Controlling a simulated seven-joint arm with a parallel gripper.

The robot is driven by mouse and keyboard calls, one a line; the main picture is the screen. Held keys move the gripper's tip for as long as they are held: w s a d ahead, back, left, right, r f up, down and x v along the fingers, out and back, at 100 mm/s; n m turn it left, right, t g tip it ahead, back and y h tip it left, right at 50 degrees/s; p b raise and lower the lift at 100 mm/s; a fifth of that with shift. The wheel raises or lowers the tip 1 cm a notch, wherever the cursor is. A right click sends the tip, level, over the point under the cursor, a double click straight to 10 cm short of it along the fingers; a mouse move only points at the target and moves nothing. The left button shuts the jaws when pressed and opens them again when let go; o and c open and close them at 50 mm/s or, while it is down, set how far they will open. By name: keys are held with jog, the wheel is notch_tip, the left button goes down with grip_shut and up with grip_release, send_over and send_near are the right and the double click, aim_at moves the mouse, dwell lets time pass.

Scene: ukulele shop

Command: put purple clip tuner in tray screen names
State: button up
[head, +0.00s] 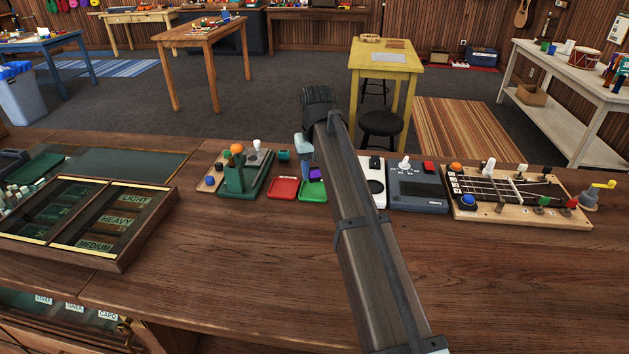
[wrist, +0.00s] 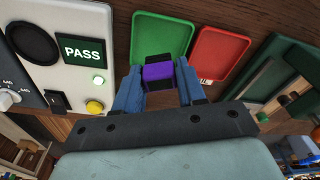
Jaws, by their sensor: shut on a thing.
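My gripper (head: 312,175) is shut on the purple clip tuner (wrist: 158,76), which sits between the two blue fingers in the wrist view. A small bit of its purple (head: 316,174) shows in the head view beside the fingers. The green tray (wrist: 165,30) lies beyond the tuner in the wrist view, and the tuner overlaps its edge; I cannot tell its height above it. The green tray (head: 312,194) is partly covered in the head view. The red tray (wrist: 222,50) lies beside it, also in the head view (head: 283,188). The screen (wrist: 82,52) reads PASS.
The pale tester box (wrist: 30,75) with a green light and yellow button stands close beside the green tray. A green fixture (head: 242,175) stands left of the red tray. A grey box (head: 418,190) and fretboard jig (head: 515,195) stand right. The counter front (head: 250,260) is clear.

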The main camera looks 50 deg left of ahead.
aim_at(315, 176)
jog(key=shift+f, duration=1.8)
jog(key=shift+f, duration=0.15)
jog(key=o, duration=1.1)
jog(key=shift+w+r, duration=0.15)
jog(key=shift+r, duration=0.35)
notch_tip(315, 176, up, 11)
jog(key=d, duration=0.1)
jog(key=shift+s+d+r, duration=0.15)
jog(key=shift+s+d, duration=0.05)
jog(key=shift+s, duration=0.2)
